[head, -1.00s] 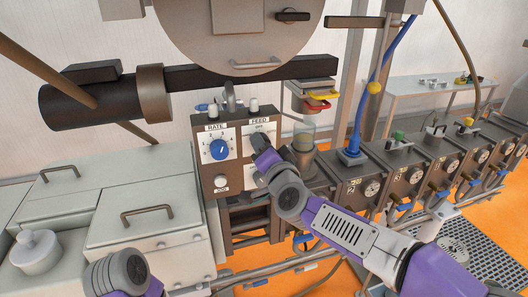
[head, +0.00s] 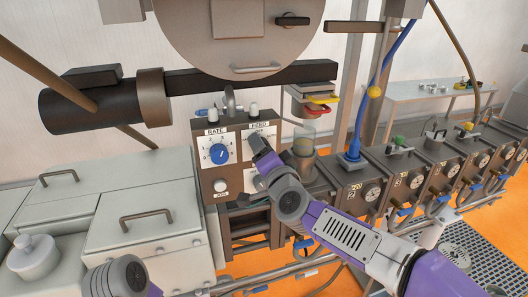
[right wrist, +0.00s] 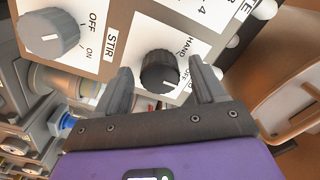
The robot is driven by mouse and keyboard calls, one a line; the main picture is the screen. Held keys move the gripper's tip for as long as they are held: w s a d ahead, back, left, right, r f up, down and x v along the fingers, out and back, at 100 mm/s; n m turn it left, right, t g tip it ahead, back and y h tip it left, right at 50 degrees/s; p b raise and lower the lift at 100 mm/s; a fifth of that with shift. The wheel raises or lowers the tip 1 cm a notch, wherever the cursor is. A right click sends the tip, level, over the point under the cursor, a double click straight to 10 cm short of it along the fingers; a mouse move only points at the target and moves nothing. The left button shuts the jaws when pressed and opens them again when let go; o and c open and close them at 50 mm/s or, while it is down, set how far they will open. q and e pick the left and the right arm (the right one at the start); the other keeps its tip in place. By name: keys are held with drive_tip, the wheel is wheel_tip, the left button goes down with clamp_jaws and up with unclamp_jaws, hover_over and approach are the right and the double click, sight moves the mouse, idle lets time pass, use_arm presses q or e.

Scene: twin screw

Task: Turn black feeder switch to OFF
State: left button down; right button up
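The black feeder switch (right wrist: 160,70) is a round ribbed knob on a white label plate in the right wrist view. Its white pointer mark is on its lower edge. "HAND" is readable beside it; the other lettering is partly covered by a finger. My right gripper (right wrist: 162,92) is open, with one finger on each side of the knob; I cannot tell whether they touch it. In the head view my right gripper (head: 262,152) covers the switch under the FEED label (head: 259,123). My left arm shows at the lower left, its fingers out of view.
A grey knob marked STIR (right wrist: 50,35) sits close to the black one. The control panel (head: 200,170) also carries a blue RATE knob (head: 219,154) and a JOG button (head: 221,186). A glass cylinder (head: 304,141) stands close to the right of the panel.

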drive_tip(key=shift+s, duration=0.1)
drive_tip(key=v, duration=0.7)
drive_tip(key=shift+s, duration=0.2)
drive_tip(key=shift+d, duration=0.1)
drive_tip(key=d+f+n+g+h+b, duration=0.15)
drive_tip(key=f+g, duration=0.25)
drive_tip(key=f, duration=1.5)
drive_tip(key=d+f+n+g+h, duration=0.1)
drive_tip(key=d+f+n+g, duration=0.2)
drive_tip(key=f, duration=1.6)
drive_tip(key=s+d+f+g, duration=0.1)
drive_tip(key=s+f+g, duration=0.2)
drive_tip(key=s+f, duration=0.35)
drive_tip(key=s+d+f+g, duration=0.2)
drive_tip(key=s+f, duration=0.1)
drive_tip(key=f, duration=0.7)
drive_tip(key=s+f+g, duration=0.2)
drive_tip(key=s+f, duration=0.2)
drive_tip(key=s, duration=0.3)
drive_tip(key=s+f+g+y+b, duration=0.1)
drive_tip(key=s+f+g, duration=0.1)
drive_tip(key=s+f, duration=0.2)
drive_tip(key=s, duration=0.3)
drive_tip(key=shift+f+g, duration=0.25)
drive_tip(key=shift+g, duration=0.15)
